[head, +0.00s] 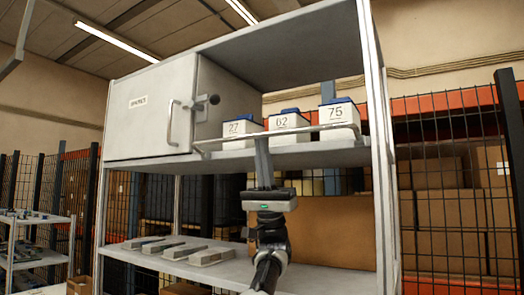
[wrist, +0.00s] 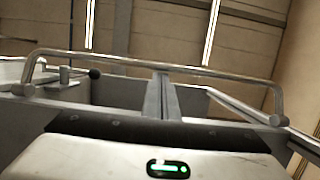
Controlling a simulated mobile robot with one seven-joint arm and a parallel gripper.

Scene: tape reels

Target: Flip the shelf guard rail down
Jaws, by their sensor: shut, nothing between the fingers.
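The guard rail (head: 300,131) is a thin pale metal bar with bent ends. It stands raised along the front edge of the upper shelf (head: 225,160), across the fronts of the numbered boxes. In the wrist view the rail (wrist: 215,72) arches across the picture, with its ends fixed low at both sides. My gripper (head: 262,143) is shut and empty, pointing up in front of the rail's left half. In the wrist view its fingertips (wrist: 161,76) reach up to just under the bar. I cannot tell whether they touch it.
White boxes numbered 27 (head: 238,129), 62 (head: 289,126) and 75 (head: 338,118), with blue tops, stand behind the rail. A closed cabinet (head: 150,115) with a handle is at left. Several flat grey pieces lie on the lower shelf (head: 240,277). A rack post (head: 378,150) stands at right.

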